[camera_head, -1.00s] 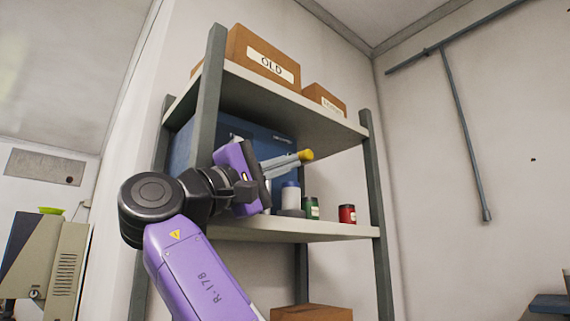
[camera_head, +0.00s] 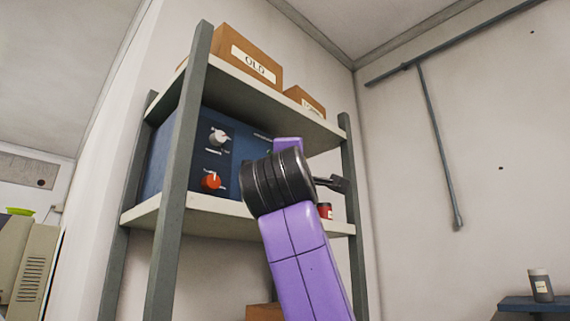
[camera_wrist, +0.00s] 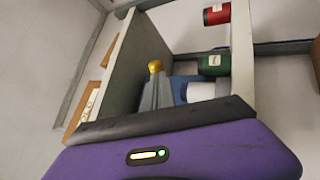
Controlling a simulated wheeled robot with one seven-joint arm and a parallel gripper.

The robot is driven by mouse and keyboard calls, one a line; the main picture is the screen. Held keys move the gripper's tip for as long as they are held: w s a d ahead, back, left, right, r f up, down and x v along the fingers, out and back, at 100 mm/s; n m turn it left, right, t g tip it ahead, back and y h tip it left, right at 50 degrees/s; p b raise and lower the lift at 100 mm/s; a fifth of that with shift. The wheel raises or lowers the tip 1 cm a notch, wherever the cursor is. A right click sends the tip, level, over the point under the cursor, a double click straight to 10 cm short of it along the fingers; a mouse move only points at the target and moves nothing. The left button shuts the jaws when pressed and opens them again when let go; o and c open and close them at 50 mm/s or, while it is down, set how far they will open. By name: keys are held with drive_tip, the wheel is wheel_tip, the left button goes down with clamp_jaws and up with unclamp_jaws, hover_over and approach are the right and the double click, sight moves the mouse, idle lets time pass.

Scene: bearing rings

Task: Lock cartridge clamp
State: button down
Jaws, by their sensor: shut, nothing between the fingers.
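A blue machine (camera_head: 170,160) stands on the middle shelf in the head view. Its front has a white-grey knob (camera_head: 219,138) and an orange-red knob (camera_head: 211,181). My arm hides the machine's right part, and I cannot make out the cartridge clamp. In the wrist view my gripper (camera_wrist: 155,67) has its grey fingers together, with a yellow tip and nothing held. It points in between the shelves, with a bit of the blue machine (camera_wrist: 181,84) behind it.
A green can (camera_wrist: 214,65), a red can (camera_wrist: 217,14) and a white jar (camera_wrist: 205,91) stand on the same shelf. Boxes, one marked OLD (camera_head: 246,62), sit on the upper shelf (camera_head: 275,100). A grey post (camera_head: 180,180) stands in front. A jar (camera_head: 540,285) is at far right.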

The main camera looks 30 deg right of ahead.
drive_tip(key=w+d+n+t+y+p, duration=0.1)
drive_tip(key=w+n+y+p, duration=0.1)
drive_tip(key=y, duration=0.3)
drive_tip(key=w+d+n+t+y+p, duration=0.1)
drive_tip(key=w+d+n+y+p, duration=0.1)
drive_tip(key=y, duration=0.3)
drive_tip(key=w+d+n+t+y+p, duration=0.1)
drive_tip(key=w+n+y+p, duration=0.1)
drive_tip(key=y, duration=0.3)
drive_tip(key=shift+w+d+r+n+t+p, duration=0.2)
drive_tip(key=shift+w+d+n+t+p, duration=0.15)
drive_tip(key=shift+n, duration=0.55)
drive_tip(key=shift+w+a+p, duration=0.15)
drive_tip(key=shift+w+p, duration=0.15)
drive_tip(key=shift+w, duration=0.05)
drive_tip(key=shift+w+f+p, duration=0.1)
drive_tip(key=shift+w+p, duration=0.75)
drive_tip(key=shift+w, duration=0.2)
